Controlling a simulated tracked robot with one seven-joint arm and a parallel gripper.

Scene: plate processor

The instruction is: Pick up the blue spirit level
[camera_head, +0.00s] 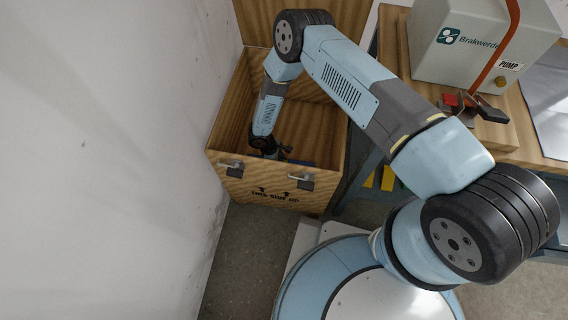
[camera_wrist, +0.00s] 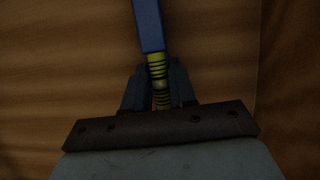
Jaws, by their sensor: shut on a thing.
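My gripper (camera_head: 270,150) is down inside an open wooden crate (camera_head: 225,128), near its front wall. In the wrist view my gripper (camera_wrist: 158,78) has its two dark fingers on either side of the blue spirit level (camera_wrist: 148,24). They are shut on a ribbed yellow-green section of it. The blue bar runs from there up to the top edge of the wrist view. In the head view the level is hard to make out in the dark crate, partly behind the front wall and my gripper.
The crate's raised lid (camera_head: 352,12) stands behind it, and two metal latches are on its front. A white wall (camera_head: 110,150) is close on the left. On the right a wooden bench (camera_head: 520,130) carries a grey pump box (camera_head: 470,60) and a red-handled clamp (camera_head: 470,105).

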